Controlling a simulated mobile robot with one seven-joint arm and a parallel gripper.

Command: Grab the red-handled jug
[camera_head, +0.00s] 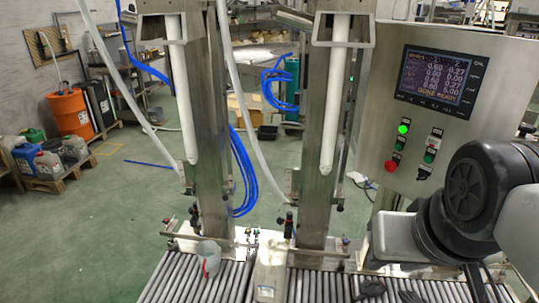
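A grey jug (209,252) with a red handle stands upright on the roller conveyor (182,280), left of centre. Its handle is on the near side. A whitish container (268,270) stands on the rollers to its right. My arm comes in from the right edge, well to the right of both. Dark finger-like parts at the bottom right, low over the rollers, appear to be my gripper (391,292). It is apart from the jug. The frame does not clearly show whether it is open or shut, and nothing held is visible.
Two steel columns with white lances (185,100) (337,100) rise behind the conveyor. Hoses hang near them. A control panel (440,105) with a lit green button stands behind my arm. An orange drum (70,112) and jerrycans on pallets are far left. Rollers between container and gripper look clear.

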